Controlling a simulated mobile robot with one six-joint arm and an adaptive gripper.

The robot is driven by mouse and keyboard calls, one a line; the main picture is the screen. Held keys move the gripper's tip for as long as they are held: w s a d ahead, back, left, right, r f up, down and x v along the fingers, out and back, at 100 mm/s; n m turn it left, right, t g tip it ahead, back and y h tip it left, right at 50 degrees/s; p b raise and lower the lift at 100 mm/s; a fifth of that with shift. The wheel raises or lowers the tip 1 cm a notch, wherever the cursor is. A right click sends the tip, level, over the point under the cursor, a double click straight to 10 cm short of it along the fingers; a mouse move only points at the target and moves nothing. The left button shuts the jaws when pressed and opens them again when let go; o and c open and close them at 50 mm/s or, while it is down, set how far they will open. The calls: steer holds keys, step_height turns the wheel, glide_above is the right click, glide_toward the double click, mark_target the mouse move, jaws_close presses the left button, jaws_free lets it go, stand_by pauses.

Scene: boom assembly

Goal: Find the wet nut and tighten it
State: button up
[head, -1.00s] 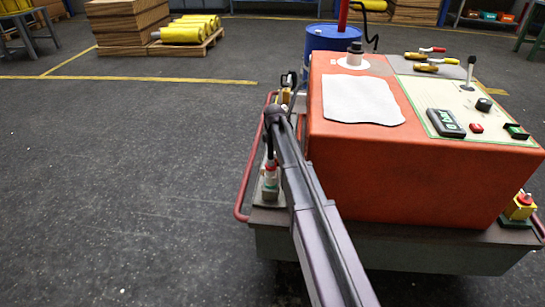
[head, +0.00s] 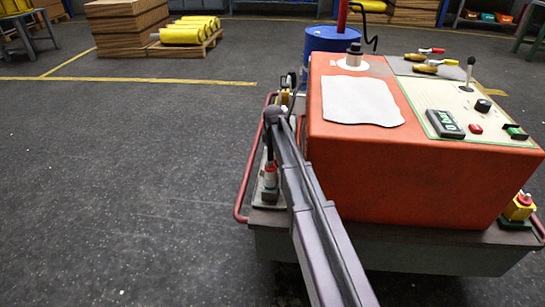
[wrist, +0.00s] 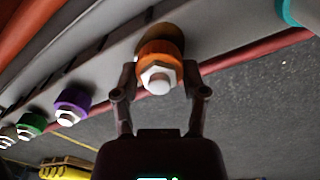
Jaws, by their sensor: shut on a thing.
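In the wrist view, an orange collared fitting (wrist: 160,52) with a pale hex nut (wrist: 158,77) sits on the grey machine side. My gripper (wrist: 162,80) has one finger on each side of the orange fitting and is shut on it. Along the same row to the left are a purple fitting (wrist: 72,105), a green fitting (wrist: 33,122) and a pale one (wrist: 7,135), each with a pale nut. A teal part (wrist: 291,12) shows at the top right corner. I cannot make out wetness on any nut. The gripper's fingers are not clear in the head view.
The orange machine (head: 420,180) stands on a grey base, with a control panel (head: 465,105) on top. A red rail (head: 247,170) runs along its left side, near my arm. A blue drum (head: 335,38) stands behind. The floor (head: 120,190) at left is open.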

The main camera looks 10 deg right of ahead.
steer(key=m, duration=0.4)
steer(key=shift+w+d, duration=0.15)
steer(key=m, duration=0.4)
steer(key=shift+m, duration=0.3)
steer(key=o, duration=1.1)
steer(key=shift+o, duration=0.2)
